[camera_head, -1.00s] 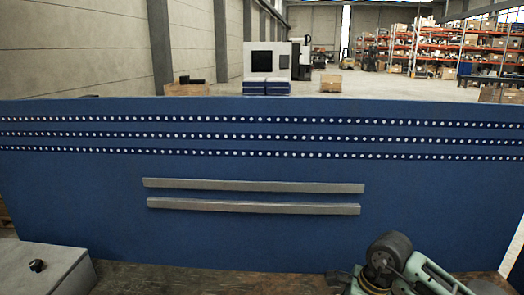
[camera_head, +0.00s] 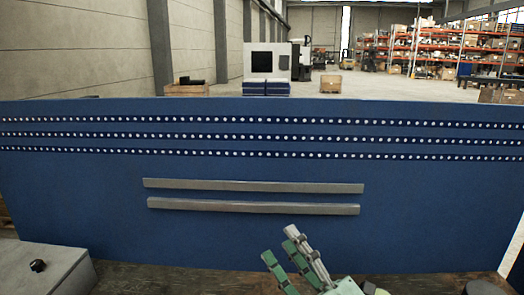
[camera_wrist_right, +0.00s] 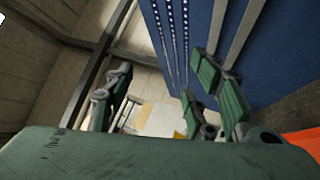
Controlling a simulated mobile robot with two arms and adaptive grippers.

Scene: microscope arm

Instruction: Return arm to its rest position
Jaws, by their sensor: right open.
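My right gripper (camera_head: 279,244) shows at the bottom of the head view, right of the middle. Its green and grey fingers point up and to the left in front of the blue panel, apart and with nothing between them. In the right wrist view the gripper (camera_wrist_right: 163,72) is open and empty, with its green fingers wide apart. My left gripper is not in view. No microscope shows in either view.
A blue panel (camera_head: 230,235) with perforated strips and two grey rails (camera_head: 253,186) stands behind the wooden bench (camera_head: 170,282). An orange surface (camera_wrist_right: 304,141) shows at the wrist view's right edge.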

